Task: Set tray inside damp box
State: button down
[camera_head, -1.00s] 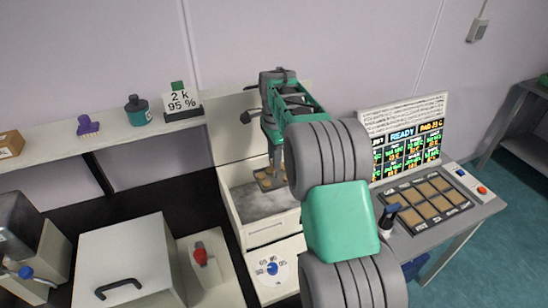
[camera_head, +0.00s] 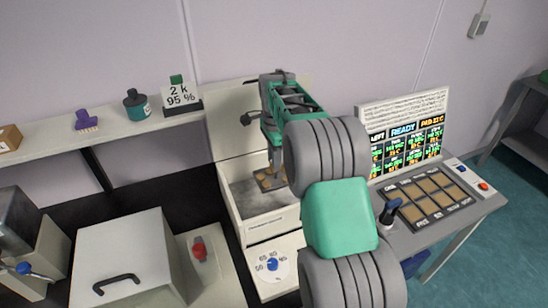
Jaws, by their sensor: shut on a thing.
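The damp box (camera_head: 268,231) is a white open-topped box with a grey interior. Its lid (camera_head: 232,130) stands raised at the back. A small dark tray (camera_head: 268,182) with tan pieces shows in the box's opening, at the back right. My gripper (camera_head: 274,170) reaches down from above and is shut on the tray. My arm hides the tray's right part and the box's right side. I cannot tell whether the tray touches the box floor.
A panel with a blue dial (camera_head: 272,265) is below the box front. A white cabinet (camera_head: 125,255) stands at the left, with a red knob (camera_head: 199,250) beside it. A console with a screen (camera_head: 405,150) stands at the right. A shelf (camera_head: 110,132) holds a bottle and a sign.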

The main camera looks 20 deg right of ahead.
aim_at(274, 176)
jog(key=shift+f+b, duration=2.55)
jog(key=shift+f, duration=2.3)
jog(key=c, duration=1.2)
grip_release()
jog(key=shift+r, duration=0.1)
jog(key=shift+o, duration=0.2)
notch_tip(274, 176, up, 6)
jog(key=p, duration=0.4)
